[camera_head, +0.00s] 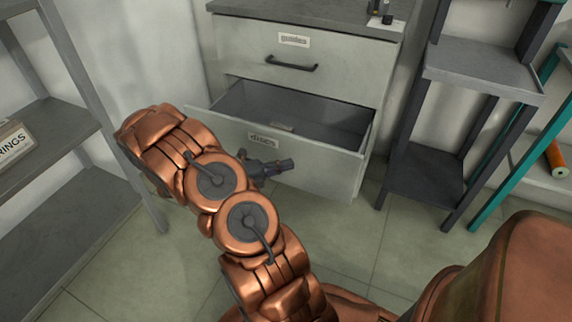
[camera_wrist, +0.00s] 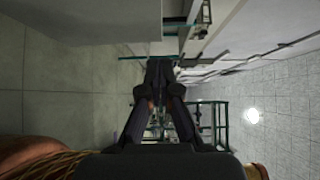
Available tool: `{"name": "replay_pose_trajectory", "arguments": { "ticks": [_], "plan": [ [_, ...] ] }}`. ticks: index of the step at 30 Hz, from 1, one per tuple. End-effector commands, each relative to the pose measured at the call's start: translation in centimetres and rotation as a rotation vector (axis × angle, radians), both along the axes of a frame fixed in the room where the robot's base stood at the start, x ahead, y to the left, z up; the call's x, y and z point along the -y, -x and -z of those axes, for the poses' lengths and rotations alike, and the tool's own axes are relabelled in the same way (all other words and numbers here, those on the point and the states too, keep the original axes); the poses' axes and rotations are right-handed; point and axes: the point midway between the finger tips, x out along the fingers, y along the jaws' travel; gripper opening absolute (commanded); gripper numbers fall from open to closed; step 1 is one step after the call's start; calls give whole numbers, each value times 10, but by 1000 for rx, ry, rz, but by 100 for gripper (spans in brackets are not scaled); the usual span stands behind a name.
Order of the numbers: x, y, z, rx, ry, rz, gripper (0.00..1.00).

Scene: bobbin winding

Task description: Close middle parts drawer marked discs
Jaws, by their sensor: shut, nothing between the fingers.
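The middle drawer marked discs (camera_head: 318,170) stands pulled out of a grey cabinet in the head view. Its inside (camera_head: 290,112) shows, with a small pale piece near the front wall. Its label (camera_head: 262,141) is on the front panel. My gripper (camera_head: 290,164) is in front of that panel, a little below and right of the label, pointing right along it. I cannot tell whether it touches the panel. The drawer's handle is not visible; my gripper and arm cover part of the front. In the wrist view my gripper (camera_wrist: 160,68) has its fingers shut together, with nothing between them.
The top drawer marked guides (camera_head: 250,48) is shut, with a dark handle (camera_head: 291,64). A grey shelf unit (camera_head: 50,150) with a box stands at left. Another dark-framed shelf (camera_head: 425,175) is right of the cabinet, near teal posts (camera_head: 515,150). Tiled floor in front is clear.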

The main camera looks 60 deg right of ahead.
Motion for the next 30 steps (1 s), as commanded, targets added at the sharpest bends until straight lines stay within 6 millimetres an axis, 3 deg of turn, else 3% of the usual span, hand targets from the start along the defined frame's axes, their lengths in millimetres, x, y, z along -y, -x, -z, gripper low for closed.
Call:
{"name": "replay_pose_trajectory", "arguments": {
  "ticks": [15,22,30],
  "plan": [
    [62,49,1,4,2,4,0],
    [88,44,1,2,3,2,0],
    [98,42,-1,1,3,0,0]
  ]
}}
